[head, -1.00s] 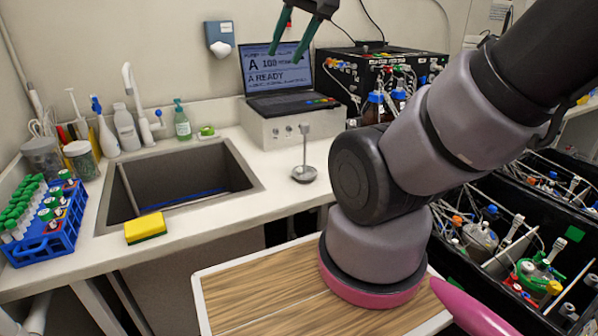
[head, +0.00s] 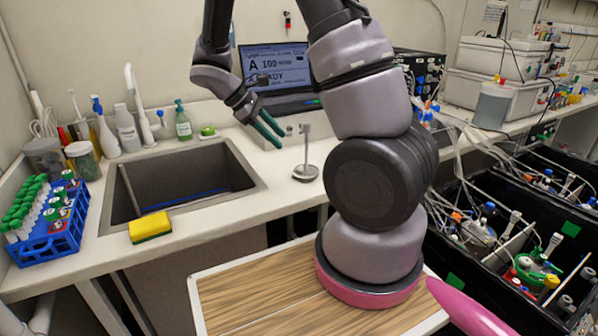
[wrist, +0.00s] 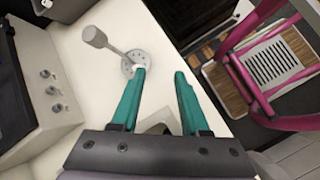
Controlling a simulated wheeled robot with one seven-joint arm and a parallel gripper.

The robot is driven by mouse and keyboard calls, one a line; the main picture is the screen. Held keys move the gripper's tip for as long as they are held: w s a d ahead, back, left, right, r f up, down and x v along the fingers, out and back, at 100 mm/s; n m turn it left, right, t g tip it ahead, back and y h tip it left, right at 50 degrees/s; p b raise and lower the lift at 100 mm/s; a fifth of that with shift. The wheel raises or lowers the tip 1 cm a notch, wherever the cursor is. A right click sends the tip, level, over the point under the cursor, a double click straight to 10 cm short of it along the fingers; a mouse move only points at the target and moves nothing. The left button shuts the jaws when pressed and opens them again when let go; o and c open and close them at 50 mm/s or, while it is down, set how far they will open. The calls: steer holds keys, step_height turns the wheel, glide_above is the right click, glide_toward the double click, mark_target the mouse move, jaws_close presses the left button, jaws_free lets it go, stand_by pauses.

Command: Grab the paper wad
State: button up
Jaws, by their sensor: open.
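I cannot make out a paper wad in either view now. My gripper (head: 282,140) hangs over the counter between the sink and the laptop in the head view. In the wrist view my gripper (wrist: 160,73) has its two green fingers apart, with nothing between the tips. The left fingertip appears beside the round base of a small metal stand (wrist: 96,38); whether they touch I cannot tell. In the head view the same stand (head: 305,172) is upright, just right of and below the fingertips.
A sink (head: 185,180) is left of the stand, with a yellow sponge (head: 150,226) on its front rim. A blue tube rack (head: 50,235) is at far left. A laptop (head: 275,75) stands behind my gripper. Black bins with vessels (head: 520,205) are at right. Counter around the stand is clear.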

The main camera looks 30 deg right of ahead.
mark_target(298, 168)
steer(key=w+f+n+h, duration=0.1)
steer(key=f+n+h, duration=0.1)
steer(key=f, duration=0.1)
steer(key=w+a+f+n+t+h, duration=0.1)
steer(key=w+f+n+h, duration=0.1)
steer(key=f+n, duration=0.1)
steer(key=w+f+n+t+h, duration=0.1)
steer(key=f+n, duration=0.2)
steer(key=f, duration=0.2)
steer(key=shift+w+a+h, duration=0.15)
steer(key=shift+w+h, duration=0.2)
steer(key=shift+h, duration=0.05)
steer(key=shift+f, duration=0.15)
steer(key=x, duration=1)
steer(key=shift+w+d, duration=0.1)
steer(key=shift+d, duration=0.3)
jaws_close()
